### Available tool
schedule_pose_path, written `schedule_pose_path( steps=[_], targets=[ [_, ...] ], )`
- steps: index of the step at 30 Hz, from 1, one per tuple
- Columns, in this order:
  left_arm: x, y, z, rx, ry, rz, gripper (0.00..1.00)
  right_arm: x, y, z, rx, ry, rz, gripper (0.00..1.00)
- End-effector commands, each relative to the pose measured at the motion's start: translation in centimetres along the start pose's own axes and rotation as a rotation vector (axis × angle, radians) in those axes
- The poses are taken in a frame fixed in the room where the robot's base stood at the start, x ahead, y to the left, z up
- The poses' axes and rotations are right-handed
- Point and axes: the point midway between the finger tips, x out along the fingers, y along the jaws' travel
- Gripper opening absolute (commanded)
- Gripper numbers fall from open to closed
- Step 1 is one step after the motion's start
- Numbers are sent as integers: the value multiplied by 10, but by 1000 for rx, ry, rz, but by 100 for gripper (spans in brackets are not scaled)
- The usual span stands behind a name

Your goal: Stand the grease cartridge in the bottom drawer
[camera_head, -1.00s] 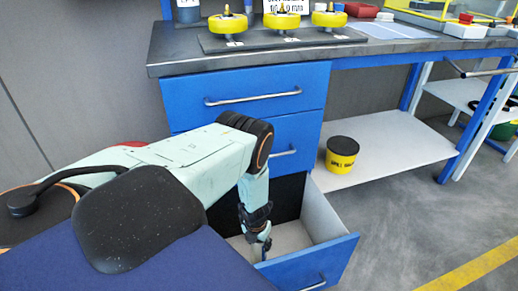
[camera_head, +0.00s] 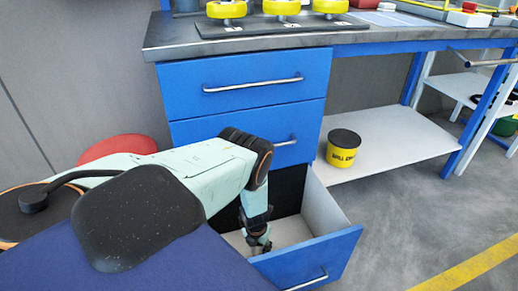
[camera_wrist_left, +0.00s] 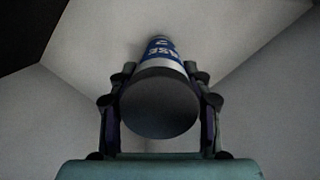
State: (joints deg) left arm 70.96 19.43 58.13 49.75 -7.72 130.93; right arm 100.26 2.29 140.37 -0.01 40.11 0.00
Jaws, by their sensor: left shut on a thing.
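The bottom drawer (camera_head: 335,249) of the blue cabinet is pulled open. My left gripper (camera_head: 258,240) reaches down inside it. In the left wrist view my left gripper (camera_wrist_left: 160,100) is shut on the grease cartridge (camera_wrist_left: 160,105), with a finger on each side of it. The cartridge shows a dark round end towards the camera and a blue and white printed body beyond. It points down towards the pale drawer floor (camera_wrist_left: 100,60). I cannot tell whether its far end touches the floor. In the head view the cartridge is mostly hidden by my gripper. My right gripper is not in view.
Two closed drawers (camera_head: 240,82) sit above the open one, under the dark worktop (camera_head: 380,38). A yellow tub with a black lid (camera_head: 342,148) stands on the low shelf (camera_head: 400,140) to the right. Bare drawer floor shows right of my gripper.

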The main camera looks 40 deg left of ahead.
Motion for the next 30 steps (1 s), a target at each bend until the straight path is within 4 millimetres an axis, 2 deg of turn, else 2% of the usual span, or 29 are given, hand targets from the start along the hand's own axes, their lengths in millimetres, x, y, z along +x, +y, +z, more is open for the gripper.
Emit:
schedule_pose_path(
  steps=[2, 3, 10, 22, 30],
  targets=[
    [2, 0, 0, 1, -1, 0, 0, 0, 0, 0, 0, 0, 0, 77],
    [2, 0, -1, 1, 1, 0, 52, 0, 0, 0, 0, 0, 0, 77],
    [2, 0, -1, 0, 1, 0, 72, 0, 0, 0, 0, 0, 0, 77],
    [-1, 0, 0, -1, 0, -1, 72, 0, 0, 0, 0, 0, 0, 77],
    [-30, 0, 1, -2, 1, 0, 72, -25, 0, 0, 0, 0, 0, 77]
  ],
)
